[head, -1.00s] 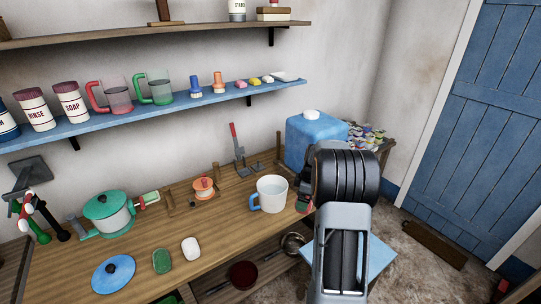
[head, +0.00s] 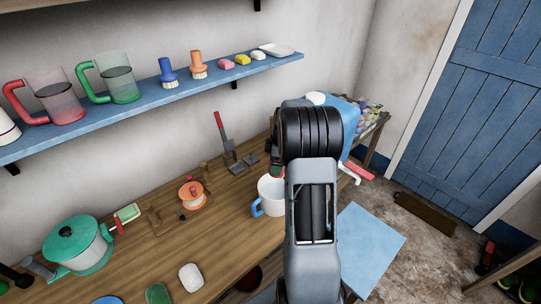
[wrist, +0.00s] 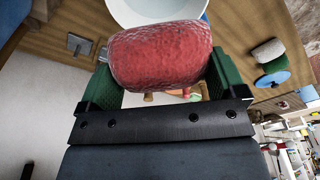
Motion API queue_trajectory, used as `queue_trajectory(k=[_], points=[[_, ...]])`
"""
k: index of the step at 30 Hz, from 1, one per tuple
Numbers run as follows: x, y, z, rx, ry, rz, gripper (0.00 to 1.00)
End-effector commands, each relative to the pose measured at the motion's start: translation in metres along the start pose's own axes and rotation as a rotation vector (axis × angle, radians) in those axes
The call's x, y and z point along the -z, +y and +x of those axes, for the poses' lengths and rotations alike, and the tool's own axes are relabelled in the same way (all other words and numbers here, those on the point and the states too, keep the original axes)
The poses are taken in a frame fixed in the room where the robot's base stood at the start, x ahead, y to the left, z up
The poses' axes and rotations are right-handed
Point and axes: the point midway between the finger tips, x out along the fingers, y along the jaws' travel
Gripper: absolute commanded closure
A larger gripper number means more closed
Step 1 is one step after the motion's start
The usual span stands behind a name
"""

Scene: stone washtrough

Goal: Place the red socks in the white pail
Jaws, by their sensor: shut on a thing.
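The red socks (wrist: 162,56) are a rolled, textured red bundle between the green fingers of my gripper (wrist: 162,82) in the wrist view. My gripper is shut on them and holds them up. The white pail (head: 268,188), with a blue handle, stands upright on the wooden bench in the head view. Its pale round opening (wrist: 150,10) shows just beyond the socks in the wrist view. In the head view my arm covers the pail's right side and most of the gripper; only a bit of red and green shows at the pail's rim.
An orange spool-like item (head: 192,193) and an upright red-handled tool (head: 224,140) stand on the bench left of and behind the pail. A green pot (head: 78,245) is at the left. A blue shelf (head: 150,105) runs above.

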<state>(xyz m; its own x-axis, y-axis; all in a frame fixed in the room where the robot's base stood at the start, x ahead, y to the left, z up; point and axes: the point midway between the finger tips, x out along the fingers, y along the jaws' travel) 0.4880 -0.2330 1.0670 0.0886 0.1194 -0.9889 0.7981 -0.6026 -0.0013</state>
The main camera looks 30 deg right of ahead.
Motion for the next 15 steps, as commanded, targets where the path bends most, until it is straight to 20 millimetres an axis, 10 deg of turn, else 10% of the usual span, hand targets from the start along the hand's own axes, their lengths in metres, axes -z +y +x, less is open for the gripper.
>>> queue_trajectory(k=[15], points=[[-0.01,0.0,0.06,0.001,0.0,0.002,0.34]])
